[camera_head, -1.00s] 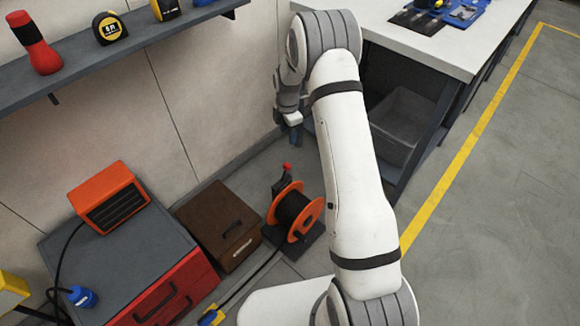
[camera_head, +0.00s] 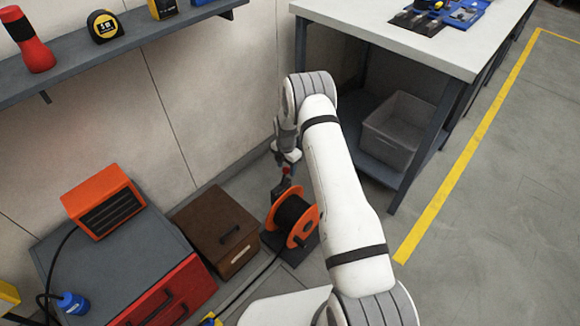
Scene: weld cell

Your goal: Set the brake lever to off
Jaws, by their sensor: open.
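The brake lever (camera_head: 281,187) is a dark lever with a small red knob, standing up at the back left of the orange cable reel (camera_head: 310,221). The reel has orange flanges around a black drum and sits on a dark base on the floor. My gripper (camera_head: 288,172) points down right at the red knob and is open. Its fingers look very small and partly overlap the knob, so I cannot tell whether they touch it or stand around it. My arm hides part of the reel's right side.
A brown box (camera_head: 217,233) with a handle stands left of the reel. A grey-and-red cabinet (camera_head: 130,258) carries an orange heater (camera_head: 104,201). A workbench (camera_head: 420,45) with a grey bin (camera_head: 397,130) under it stands at the right. The wall is close behind.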

